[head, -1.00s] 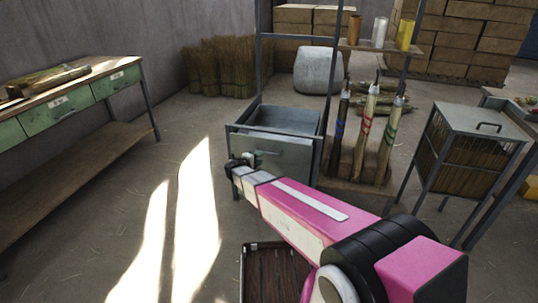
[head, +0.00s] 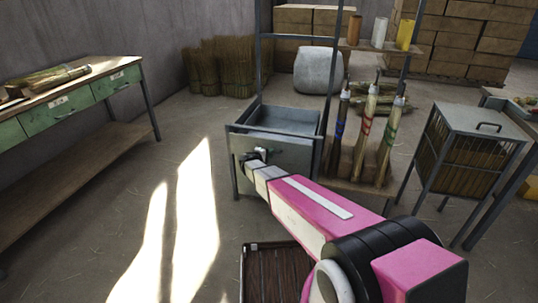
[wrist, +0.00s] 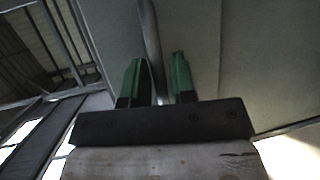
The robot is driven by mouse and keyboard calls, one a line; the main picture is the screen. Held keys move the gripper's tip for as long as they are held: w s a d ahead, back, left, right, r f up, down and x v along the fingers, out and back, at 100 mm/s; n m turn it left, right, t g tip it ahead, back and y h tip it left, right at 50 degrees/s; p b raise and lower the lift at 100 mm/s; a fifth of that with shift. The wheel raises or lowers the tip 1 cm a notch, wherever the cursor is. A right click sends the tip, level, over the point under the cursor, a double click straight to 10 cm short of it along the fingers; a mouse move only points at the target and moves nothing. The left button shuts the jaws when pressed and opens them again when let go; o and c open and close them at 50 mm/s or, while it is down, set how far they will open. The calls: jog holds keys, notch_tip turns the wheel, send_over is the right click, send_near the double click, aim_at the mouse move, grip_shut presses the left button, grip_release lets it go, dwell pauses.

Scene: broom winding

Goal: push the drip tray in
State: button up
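The drip tray (head: 290,157) appears to be the grey, open-topped metal drawer in the metal stand at centre in the head view. Its front panel faces me, and its empty inside shows above the panel. My gripper (head: 256,154) is at the left part of this panel, by a small pale fitting. In the wrist view the two green fingers of my gripper (wrist: 160,82) stand apart. A grey bar (wrist: 150,40) runs up between them in the picture, with a broad grey surface beyond. I cannot tell whether the fingers touch the bar.
Upright broom handles (head: 363,140) stand just right of the tray. A wire-sided cabinet (head: 467,150) is farther right. A workbench with green drawers (head: 62,103) stands at the left. The floor (head: 130,200) between bench and stand is clear.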

grip_shut()
jog(key=w, duration=0.1)
jog(key=w+d, duration=0.1)
jog(key=w, duration=0.2)
jog(key=shift+w+d, duration=0.1)
jog(key=shift+d, duration=0.15)
jog(key=shift+o, duration=1.8)
grip_release()
jog(key=v, duration=1)
jog(key=shift+s+a, duration=0.25)
jog(key=shift+s, duration=0.05)
jog(key=shift+r, duration=0.15)
